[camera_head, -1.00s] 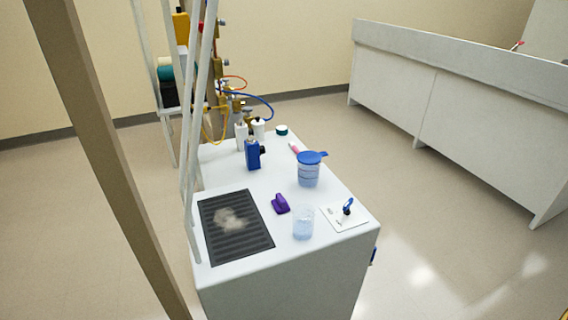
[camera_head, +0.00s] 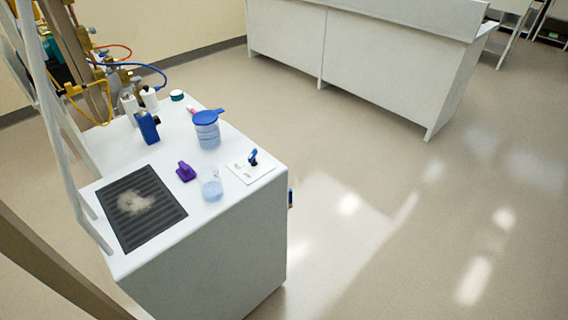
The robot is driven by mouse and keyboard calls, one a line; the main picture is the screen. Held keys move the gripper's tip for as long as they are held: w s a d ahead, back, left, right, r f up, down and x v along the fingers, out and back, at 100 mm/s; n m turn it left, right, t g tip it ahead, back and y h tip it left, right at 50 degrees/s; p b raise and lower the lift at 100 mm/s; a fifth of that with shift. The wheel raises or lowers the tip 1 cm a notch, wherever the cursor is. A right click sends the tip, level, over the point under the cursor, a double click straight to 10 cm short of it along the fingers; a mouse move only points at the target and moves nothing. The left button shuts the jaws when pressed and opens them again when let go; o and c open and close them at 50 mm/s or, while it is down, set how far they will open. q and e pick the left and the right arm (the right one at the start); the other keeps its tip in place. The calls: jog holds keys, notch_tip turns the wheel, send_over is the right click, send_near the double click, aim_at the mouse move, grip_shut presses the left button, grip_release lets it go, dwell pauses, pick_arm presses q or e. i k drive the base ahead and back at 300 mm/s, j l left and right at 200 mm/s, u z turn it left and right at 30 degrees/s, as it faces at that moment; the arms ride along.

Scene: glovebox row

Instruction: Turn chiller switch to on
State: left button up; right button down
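A small white plate with a blue switch lever (camera_head: 253,157) lies on the front right corner of the white bench (camera_head: 200,255). It may be the chiller switch, but I see no readable label. The lever stands up from the plate, and its on or off position cannot be told. Another small dark blue part (camera_head: 290,198) sits on the right side of the bench, mostly hidden. Neither of my grippers is in view.
On the bench are a black ridged mat (camera_head: 165,222) with pale powder, a purple item (camera_head: 186,171), a clear beaker (camera_head: 211,188), a blue-lidded container (camera_head: 207,130) and a blue bottle (camera_head: 147,127). A long white counter (camera_head: 350,65) stands behind. Floor to the right is clear.

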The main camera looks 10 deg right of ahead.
aim_at(253, 154)
jog(key=i+l+u, duration=0.1)
jog(key=u, duration=0.35)
jog(key=l+u, duration=0.2)
jog(key=u, duration=0.25)
jog(key=i+l+u, duration=0.1)
jog(key=l+u, duration=0.25)
jog(key=l, duration=0.6)
jog(key=l+u, duration=0.4)
jog(key=l, duration=0.55)
jog(key=k+l, duration=0.15)
jog(key=l, duration=0.2)
jog(key=k+l, duration=0.35)
jog(key=l, duration=0.3)
jog(key=k, duration=0.25)
